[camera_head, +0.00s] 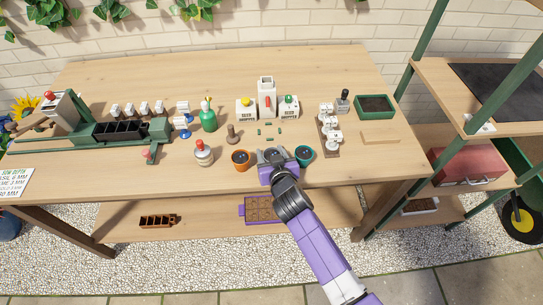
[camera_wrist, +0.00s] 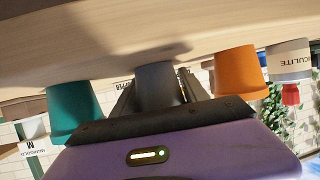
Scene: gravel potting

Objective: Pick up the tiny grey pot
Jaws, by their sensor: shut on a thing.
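The tiny grey pot (camera_wrist: 158,84) stands between the two fingers of my gripper (camera_wrist: 160,96) in the wrist view, which shows the scene upside down. My gripper is shut on it. In the head view my gripper (camera_head: 272,157) is at the table's front edge, and the grey pot is largely hidden by it. The orange pot (camera_head: 241,160) is to its left and the teal pot (camera_head: 304,156) to its right, both close by. I cannot tell whether the grey pot is clear of the tabletop.
A white jar with a red top (camera_head: 204,154) stands left of the orange pot. Several small green pieces (camera_head: 268,134) lie behind my gripper. A rack of white cups (camera_head: 329,132) and a green tray (camera_head: 376,112) are to the right. The table's back middle is bare.

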